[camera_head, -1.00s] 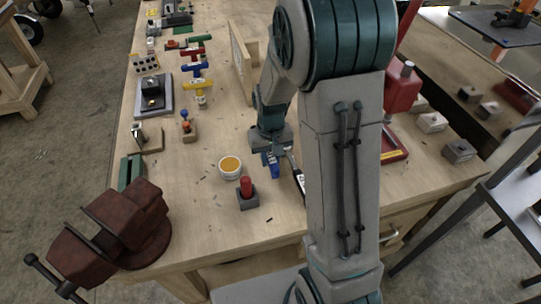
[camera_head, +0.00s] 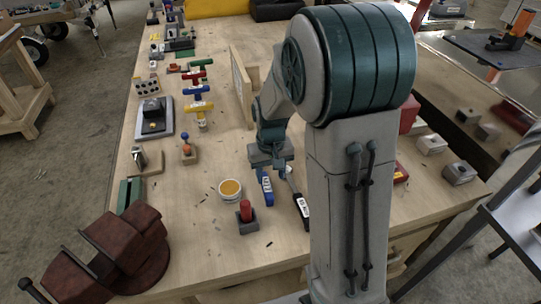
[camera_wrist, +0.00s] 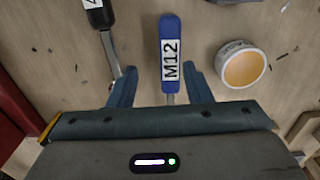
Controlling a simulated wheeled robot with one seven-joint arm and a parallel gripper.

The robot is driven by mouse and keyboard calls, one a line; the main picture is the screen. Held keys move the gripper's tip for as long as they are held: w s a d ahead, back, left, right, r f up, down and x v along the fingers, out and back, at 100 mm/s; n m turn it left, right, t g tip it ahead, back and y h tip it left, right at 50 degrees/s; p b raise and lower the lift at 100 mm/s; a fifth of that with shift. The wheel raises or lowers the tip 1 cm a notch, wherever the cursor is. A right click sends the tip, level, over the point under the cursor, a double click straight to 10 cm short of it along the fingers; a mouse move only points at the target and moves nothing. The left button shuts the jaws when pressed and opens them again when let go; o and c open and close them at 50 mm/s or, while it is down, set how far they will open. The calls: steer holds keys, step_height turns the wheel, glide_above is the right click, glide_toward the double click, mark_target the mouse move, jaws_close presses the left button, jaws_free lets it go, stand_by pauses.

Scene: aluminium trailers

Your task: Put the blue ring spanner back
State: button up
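The blue-handled spanner, labelled M12, lies near the front of the wooden workbench. In the wrist view its blue handle (camera_wrist: 171,45) points away from my gripper, and its thin metal shaft runs back between the fingers. Its ring end is hidden under my gripper. In the head view the blue handle (camera_head: 266,190) shows just below my gripper (camera_head: 271,160). In the wrist view my gripper (camera_wrist: 162,85) is open, with a finger on each side of the spanner and gaps to both.
A black-handled tool (camera_head: 302,208) lies close on the right. A tub with orange contents (camera_head: 231,189) and a red-topped grey block (camera_head: 247,214) stand to the left. An upright wooden panel (camera_head: 240,75) stands behind. A rusty vise (camera_head: 125,245) is at front left. Coloured T-handles (camera_head: 197,91) stand farther back.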

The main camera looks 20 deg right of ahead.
step_height(320, 180, up, 8)
steer(key=s+r+t, duration=0.1)
steer(key=s+r, duration=0.1)
steer(key=s, duration=0.6)
steer(key=s+r+t, duration=0.2)
steer(key=s, duration=0.7)
steer(key=shift+a+r, duration=0.15)
steer(key=shift+r, duration=0.15)
steer(key=shift+o, duration=0.4)
steer(key=shift+w, duration=0.1)
